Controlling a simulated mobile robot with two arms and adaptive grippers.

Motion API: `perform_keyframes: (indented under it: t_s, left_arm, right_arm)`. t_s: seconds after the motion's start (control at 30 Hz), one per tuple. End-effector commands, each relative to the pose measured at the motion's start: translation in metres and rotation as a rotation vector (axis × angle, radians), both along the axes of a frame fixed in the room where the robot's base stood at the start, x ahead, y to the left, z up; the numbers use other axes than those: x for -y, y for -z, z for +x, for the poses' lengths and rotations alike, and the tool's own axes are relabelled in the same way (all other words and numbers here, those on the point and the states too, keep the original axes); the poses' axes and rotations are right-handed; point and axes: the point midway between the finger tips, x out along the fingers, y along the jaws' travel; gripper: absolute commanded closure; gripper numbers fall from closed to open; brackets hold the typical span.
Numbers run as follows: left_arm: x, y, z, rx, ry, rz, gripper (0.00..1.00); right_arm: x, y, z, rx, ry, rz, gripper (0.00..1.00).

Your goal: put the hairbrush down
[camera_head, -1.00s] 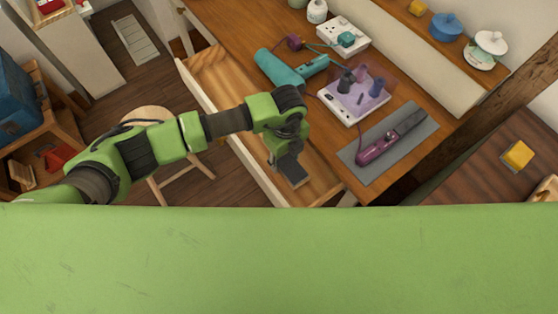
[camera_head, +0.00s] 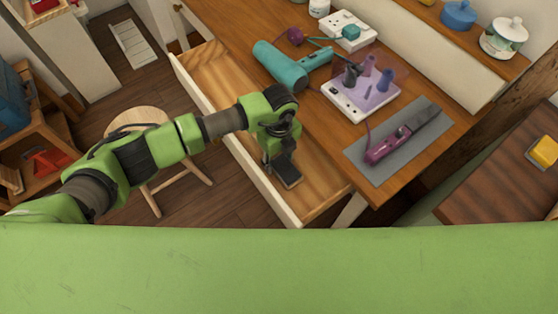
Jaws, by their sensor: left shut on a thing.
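My left gripper (camera_head: 282,172) reaches in from the left and points down over the open wooden drawer (camera_head: 215,75), near its right-hand end. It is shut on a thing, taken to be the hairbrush. The gripper hides most or all of it, and I cannot make out its shape. A dark, flat part shows at the gripper's tip, but I cannot tell whether it is brush or finger. I also cannot tell whether the tip touches the drawer floor. My right gripper is not in view.
On the desk (camera_head: 225,25) are a teal hair dryer (camera_head: 285,68), a power strip (camera_head: 345,98) and a purple straightener (camera_head: 385,148) on a grey mat (camera_head: 425,135). A round stool (camera_head: 140,115) stands left of the drawer. The drawer's far part is bare.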

Motion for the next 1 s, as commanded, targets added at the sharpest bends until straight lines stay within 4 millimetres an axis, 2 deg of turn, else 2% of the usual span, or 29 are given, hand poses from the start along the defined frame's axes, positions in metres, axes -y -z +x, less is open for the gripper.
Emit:
perform_keyframes:
  t_s: [0.27, 0.3, 0.33, 0.63, 0.77, 0.87, 1.0]
  left_arm:
    - [0.001, 0.002, 0.000, 0.001, 0.001, -0.001, 0.85]
    - [0.000, 0.003, 0.000, 0.001, 0.001, -0.001, 0.54]
    - [0.000, 0.002, 0.000, 0.001, 0.001, -0.001, 0.49]
    - [0.000, 0.001, 0.000, 0.001, 0.001, -0.001, 0.49]
    - [0.000, -0.006, 0.000, 0.001, 0.001, -0.002, 0.49]
    - [0.001, -0.020, 0.001, 0.003, 0.002, -0.003, 0.49]
    - [0.001, -0.051, 0.002, 0.005, 0.002, -0.003, 0.49]
  right_arm:
    - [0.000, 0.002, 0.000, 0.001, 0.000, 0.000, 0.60]
    - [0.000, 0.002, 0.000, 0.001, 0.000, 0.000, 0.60]
    - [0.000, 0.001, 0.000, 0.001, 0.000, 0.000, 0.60]
    - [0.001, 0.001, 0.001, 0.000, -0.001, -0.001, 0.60]
    - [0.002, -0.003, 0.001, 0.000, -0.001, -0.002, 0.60]
    - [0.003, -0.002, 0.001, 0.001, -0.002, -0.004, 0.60]
    - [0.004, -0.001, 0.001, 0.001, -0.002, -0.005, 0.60]
